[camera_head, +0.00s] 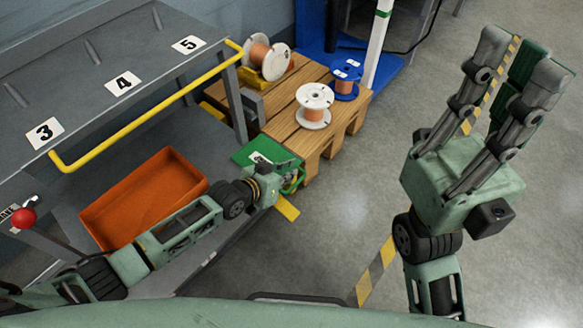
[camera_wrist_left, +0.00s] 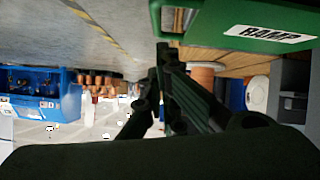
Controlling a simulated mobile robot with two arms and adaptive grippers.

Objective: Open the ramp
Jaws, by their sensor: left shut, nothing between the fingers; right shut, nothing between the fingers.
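The ramp is a green panel with a white label (camera_head: 246,156), at the lower end of the wooden platform in the head view. In the left wrist view the green ramp (camera_wrist_left: 235,18) fills the top right, its label reads RAMP, and a slot-like handle opening shows at its left end. My left gripper (camera_head: 291,181) is at the ramp's near right corner; its fingers (camera_wrist_left: 164,52) are shut and empty, with the tips just below the handle opening in the left wrist view. I cannot tell whether they touch the ramp. My right gripper (camera_head: 529,58) is raised, shut and empty, far from the ramp.
Wooden platform (camera_head: 285,108) holds several spools, including a white one (camera_head: 314,98) and a blue one (camera_head: 346,78). A grey rack (camera_head: 90,75) with a yellow rail (camera_head: 150,115) and an orange bin (camera_head: 143,197) stands left. Grey floor (camera_head: 350,190) is open to the right.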

